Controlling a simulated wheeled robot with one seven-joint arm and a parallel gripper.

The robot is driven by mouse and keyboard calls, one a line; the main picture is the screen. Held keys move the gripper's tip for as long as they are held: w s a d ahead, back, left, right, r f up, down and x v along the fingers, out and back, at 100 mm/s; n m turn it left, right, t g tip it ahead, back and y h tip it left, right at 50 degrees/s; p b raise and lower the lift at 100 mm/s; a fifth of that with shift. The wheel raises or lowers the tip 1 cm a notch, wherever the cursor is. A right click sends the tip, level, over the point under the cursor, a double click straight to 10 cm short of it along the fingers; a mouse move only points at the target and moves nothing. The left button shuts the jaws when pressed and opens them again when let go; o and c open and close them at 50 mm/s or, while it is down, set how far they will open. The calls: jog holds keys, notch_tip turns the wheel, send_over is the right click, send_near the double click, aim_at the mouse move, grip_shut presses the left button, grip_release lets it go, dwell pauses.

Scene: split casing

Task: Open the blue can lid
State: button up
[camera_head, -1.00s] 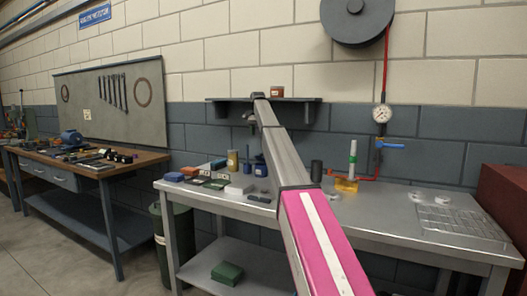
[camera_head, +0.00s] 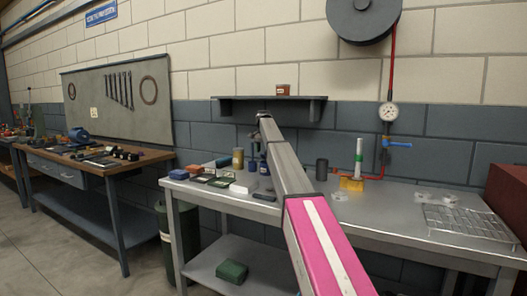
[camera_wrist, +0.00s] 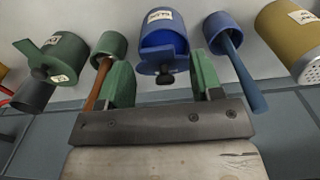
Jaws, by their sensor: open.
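In the wrist view the blue can (camera_wrist: 153,32) is at the upper middle, with a pale label. Its blue lid piece (camera_wrist: 163,55) faces me and carries a dark round knob (camera_wrist: 165,77). My gripper (camera_wrist: 162,66) is open, with one green finger on each side of the lid piece and knob. Nothing is held between the fingers, and I cannot tell whether either finger touches the can. In the head view my gripper is small at the end of my arm, above the back of the bench, its fingers hard to make out.
In the head view a shelf (camera_head: 240,110) hangs behind, and boxes (camera_head: 243,186) crowd the bench's left.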

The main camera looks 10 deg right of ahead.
grip_shut()
dwell(1.2)
grip_release()
notch_tip(320, 180, up, 11)
dwell(0.6)
